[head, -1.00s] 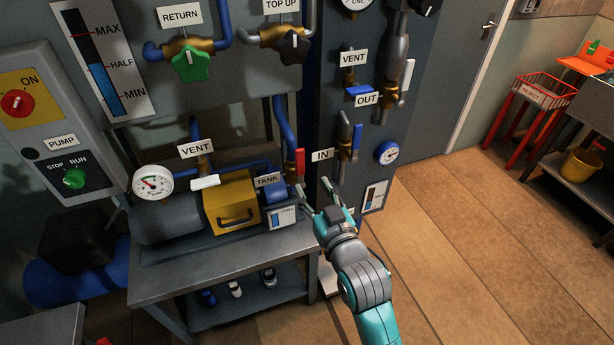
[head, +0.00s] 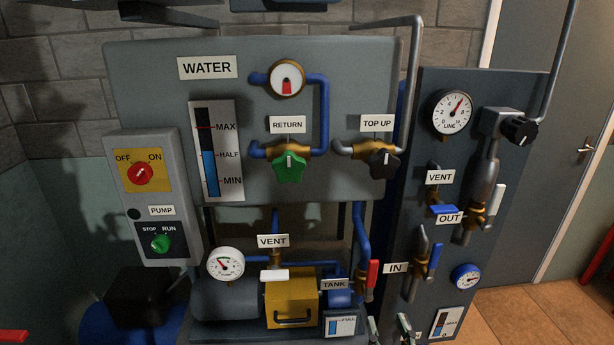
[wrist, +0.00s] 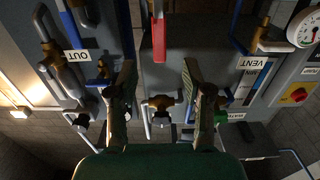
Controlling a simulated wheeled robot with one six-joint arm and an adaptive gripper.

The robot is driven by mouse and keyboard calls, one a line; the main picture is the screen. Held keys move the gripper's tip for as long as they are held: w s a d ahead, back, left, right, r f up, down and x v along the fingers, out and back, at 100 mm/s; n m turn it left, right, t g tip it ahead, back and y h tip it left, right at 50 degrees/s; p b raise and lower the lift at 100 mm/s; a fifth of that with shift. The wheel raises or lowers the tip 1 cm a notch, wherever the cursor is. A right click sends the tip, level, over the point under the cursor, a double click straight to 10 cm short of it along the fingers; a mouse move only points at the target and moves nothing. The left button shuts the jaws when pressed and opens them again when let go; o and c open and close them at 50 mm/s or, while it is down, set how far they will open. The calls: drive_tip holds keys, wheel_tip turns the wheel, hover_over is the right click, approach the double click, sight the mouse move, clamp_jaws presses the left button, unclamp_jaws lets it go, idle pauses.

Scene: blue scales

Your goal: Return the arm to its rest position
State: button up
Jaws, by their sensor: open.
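My gripper (head: 389,328) shows only by its fingertips at the bottom edge of the head view, in front of the foot of the dark panel. The rest of my arm is out of that view. In the wrist view the gripper (wrist: 160,78) has its two fingers well apart with nothing between them. That view is upside down. A red lever (wrist: 158,38) hangs from the top of it, near the gap between the fingers. In the head view the red lever (head: 372,274) stands just above and left of the fingertips.
The grey water panel (head: 340,105) carries a green knob (head: 289,168) and a black knob (head: 384,164). A yellow box (head: 291,301) sits lower left. Open floor (head: 510,310) lies at right.

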drive_tip(key=s+f+g, duration=0.1)
drive_tip(key=s+f, duration=0.5)
drive_tip(key=s, duration=0.4)
drive_tip(key=s+f+g, duration=0.1)
drive_tip(key=s+f, duration=0.4)
drive_tip(key=s, duration=0.4)
drive_tip(key=s+g, duration=0.1)
drive_tip(key=s, duration=1.7)
drive_tip(key=shift+s, duration=0.4)
drive_tip(key=shift+o, duration=0.3)
drive_tip(key=shift+a, duration=0.1)
